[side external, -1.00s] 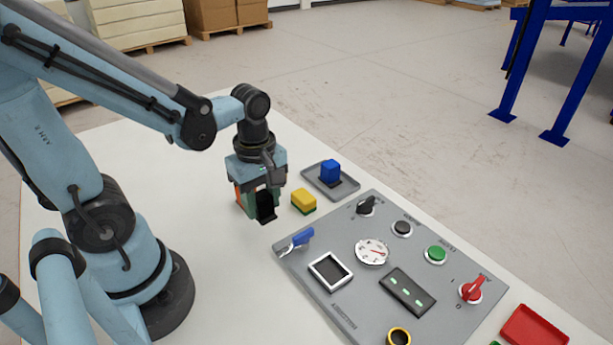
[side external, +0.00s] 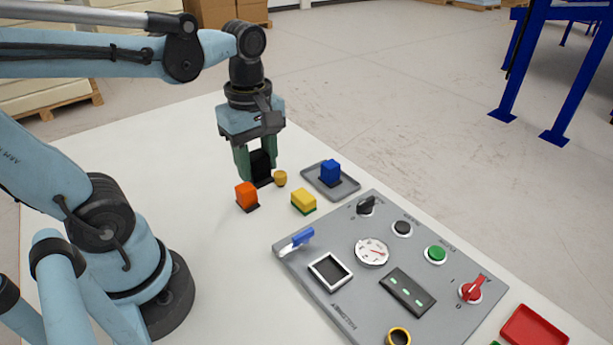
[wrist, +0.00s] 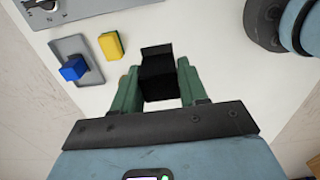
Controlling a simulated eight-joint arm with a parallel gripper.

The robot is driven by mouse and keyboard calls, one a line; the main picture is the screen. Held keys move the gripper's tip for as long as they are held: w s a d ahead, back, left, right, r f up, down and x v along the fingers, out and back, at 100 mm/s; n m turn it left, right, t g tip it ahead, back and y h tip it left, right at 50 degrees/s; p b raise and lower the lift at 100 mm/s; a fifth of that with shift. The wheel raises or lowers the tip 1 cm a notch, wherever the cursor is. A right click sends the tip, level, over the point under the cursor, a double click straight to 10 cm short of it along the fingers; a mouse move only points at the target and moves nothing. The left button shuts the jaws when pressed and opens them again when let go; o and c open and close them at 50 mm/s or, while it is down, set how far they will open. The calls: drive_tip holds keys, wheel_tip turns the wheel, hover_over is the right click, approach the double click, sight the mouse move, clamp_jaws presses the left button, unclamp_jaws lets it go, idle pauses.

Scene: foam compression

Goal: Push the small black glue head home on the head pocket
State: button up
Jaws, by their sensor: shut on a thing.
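The small black glue head (side external: 261,165) is a dark block with a thin plate at its lower end. It is between the green fingers of my gripper (side external: 258,172), which is shut on it and holds it upright above the white table. In the wrist view the black head (wrist: 158,77) fills the gap between both fingers of the gripper (wrist: 160,90). A white-framed square recess (side external: 330,271) with a dark inside lies on the grey panel to the lower right; I cannot tell for sure that it is the head pocket.
An orange block (side external: 246,196), a small yellow-brown round piece (side external: 280,179) and a yellow-and-green block (side external: 303,201) stand near the gripper. A grey tray (side external: 340,190) holds a blue block (side external: 330,171). The grey panel (side external: 300,262) carries a blue lever, knobs and a gauge.

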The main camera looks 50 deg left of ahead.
wheel_tip(320, 180, up, 3)
drive_tip(key=shift+f, duration=0.1)
drive_tip(key=w+d, duration=0.3)
drive_tip(key=d, duration=1.4)
drive_tip(key=shift+s+f, duration=0.2)
drive_tip(key=shift+f, duration=5.55)
drive_tip(key=shift+f, duration=0.8)
drive_tip(key=o, duration=1.2)
drive_tip(key=shift+o, duration=0.2)
drive_tip(key=shift+r, duration=0.15)
